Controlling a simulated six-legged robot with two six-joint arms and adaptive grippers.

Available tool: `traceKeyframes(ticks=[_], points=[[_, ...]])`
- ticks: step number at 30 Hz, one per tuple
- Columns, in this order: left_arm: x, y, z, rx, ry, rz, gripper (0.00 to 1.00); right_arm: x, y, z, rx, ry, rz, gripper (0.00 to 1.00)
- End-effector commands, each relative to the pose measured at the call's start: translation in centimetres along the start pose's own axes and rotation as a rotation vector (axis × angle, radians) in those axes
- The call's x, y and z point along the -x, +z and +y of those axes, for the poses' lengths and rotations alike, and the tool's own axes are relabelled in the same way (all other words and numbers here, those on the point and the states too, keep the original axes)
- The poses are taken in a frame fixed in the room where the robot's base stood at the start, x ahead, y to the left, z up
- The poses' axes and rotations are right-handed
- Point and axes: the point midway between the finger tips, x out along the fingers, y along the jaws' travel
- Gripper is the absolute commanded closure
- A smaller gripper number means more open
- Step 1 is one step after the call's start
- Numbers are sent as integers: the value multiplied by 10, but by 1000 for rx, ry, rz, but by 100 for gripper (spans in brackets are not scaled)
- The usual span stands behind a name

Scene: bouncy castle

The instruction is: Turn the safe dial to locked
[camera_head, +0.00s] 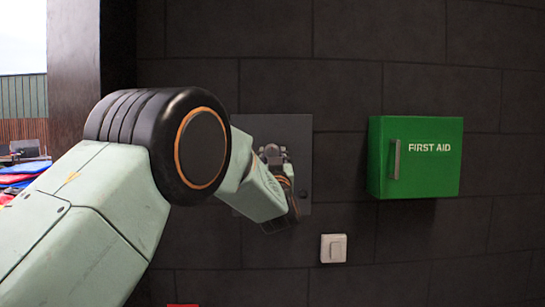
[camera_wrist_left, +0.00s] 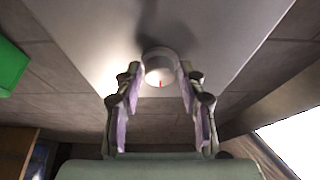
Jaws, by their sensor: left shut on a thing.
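The safe (camera_head: 300,135) is a flat dark grey panel on the black block wall, partly hidden behind my left arm in the head view. In the left wrist view its face (camera_wrist_left: 235,45) is pale grey. The round grey dial (camera_wrist_left: 160,62) stands out from that face and has a small red mark on its light front. My left gripper (camera_wrist_left: 160,75) has its two fingertips on either side of the dial and is shut on it. In the head view the left gripper (camera_head: 277,160) is at the safe, partly covered by the wrist. My right gripper is not in view.
A green first aid box (camera_head: 415,157) with a handle hangs on the wall right of the safe. A white switch (camera_head: 333,248) is below, between them. At the far left, past a dark pillar (camera_head: 75,60), is an opening with colourful items.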

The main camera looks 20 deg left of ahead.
Motion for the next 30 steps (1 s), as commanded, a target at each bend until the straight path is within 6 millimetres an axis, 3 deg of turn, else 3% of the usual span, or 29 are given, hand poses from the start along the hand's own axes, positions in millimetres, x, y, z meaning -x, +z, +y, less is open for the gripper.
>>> traceKeyframes(ticks=[2, 3, 10, 22, 30], points=[[-2, -4, 0, 4, -1, 8, 92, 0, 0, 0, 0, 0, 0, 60], [-2, -4, 0, 4, -1, 9, 57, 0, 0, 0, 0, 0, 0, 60], [-1, -2, 0, 2, -1, 5, 38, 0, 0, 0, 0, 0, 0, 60], [4, -1, 1, 0, 1, 1, 37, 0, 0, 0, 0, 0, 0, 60], [39, -1, 1, -3, 4, 1, 37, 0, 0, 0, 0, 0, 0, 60]])
